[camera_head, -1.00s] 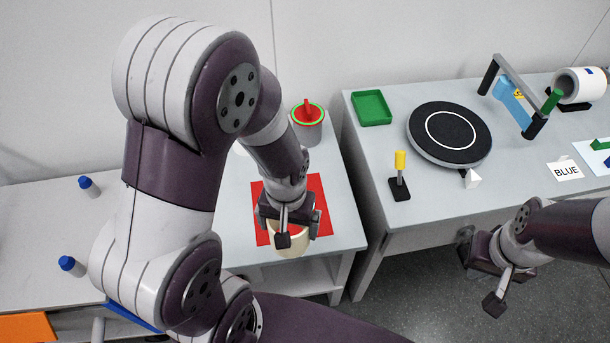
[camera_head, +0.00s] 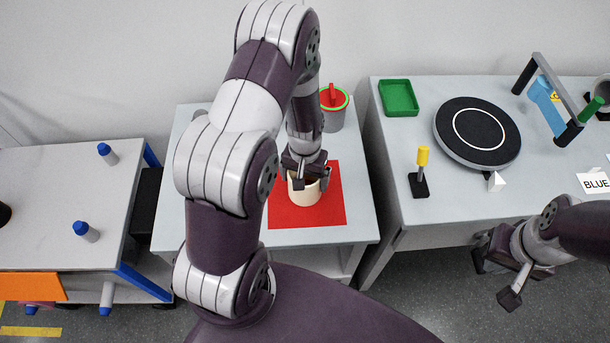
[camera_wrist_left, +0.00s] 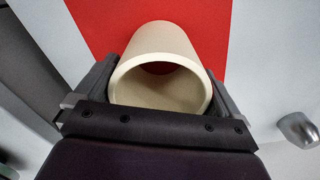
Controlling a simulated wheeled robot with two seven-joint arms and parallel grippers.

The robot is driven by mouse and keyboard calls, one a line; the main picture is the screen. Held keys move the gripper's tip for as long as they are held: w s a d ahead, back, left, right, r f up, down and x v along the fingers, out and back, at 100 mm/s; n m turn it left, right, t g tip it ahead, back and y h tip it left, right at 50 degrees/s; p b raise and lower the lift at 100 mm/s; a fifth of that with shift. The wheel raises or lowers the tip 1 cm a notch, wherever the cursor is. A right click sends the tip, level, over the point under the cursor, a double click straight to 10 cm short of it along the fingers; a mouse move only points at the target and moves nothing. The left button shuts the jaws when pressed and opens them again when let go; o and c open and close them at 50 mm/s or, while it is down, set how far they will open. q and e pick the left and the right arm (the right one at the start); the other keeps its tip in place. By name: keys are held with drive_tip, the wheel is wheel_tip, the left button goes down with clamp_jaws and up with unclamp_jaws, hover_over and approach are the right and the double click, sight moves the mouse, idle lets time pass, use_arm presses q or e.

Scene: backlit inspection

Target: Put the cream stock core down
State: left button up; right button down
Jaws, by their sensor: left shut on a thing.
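A grey canister with a red and green top (camera_head: 332,108) stands behind the mat. The right table holds a green tray (camera_head: 398,98), a black round turntable (camera_head: 477,133) and a yellow-topped post (camera_head: 421,172). The mat's right side is bare.

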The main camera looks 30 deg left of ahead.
use_arm(q)
drive_tip(key=shift+f, duration=0.1)
drive_tip(key=o, duration=0.7)
drive_tip(key=shift+o, duration=0.2)
wheel_tip(320, 180, up, 12)
drive_tip(key=s+d+r+m+t, duration=0.1)
drive_tip(key=s+d+r+m, duration=0.1)
drive_tip(key=s+d+r, duration=0.3)
drive_tip(key=s, duration=0.3)
drive_tip(key=shift+s+d+r, duration=0.2)
drive_tip(key=shift+s+r, duration=0.1)
drive_tip(key=shift+s, duration=0.05)
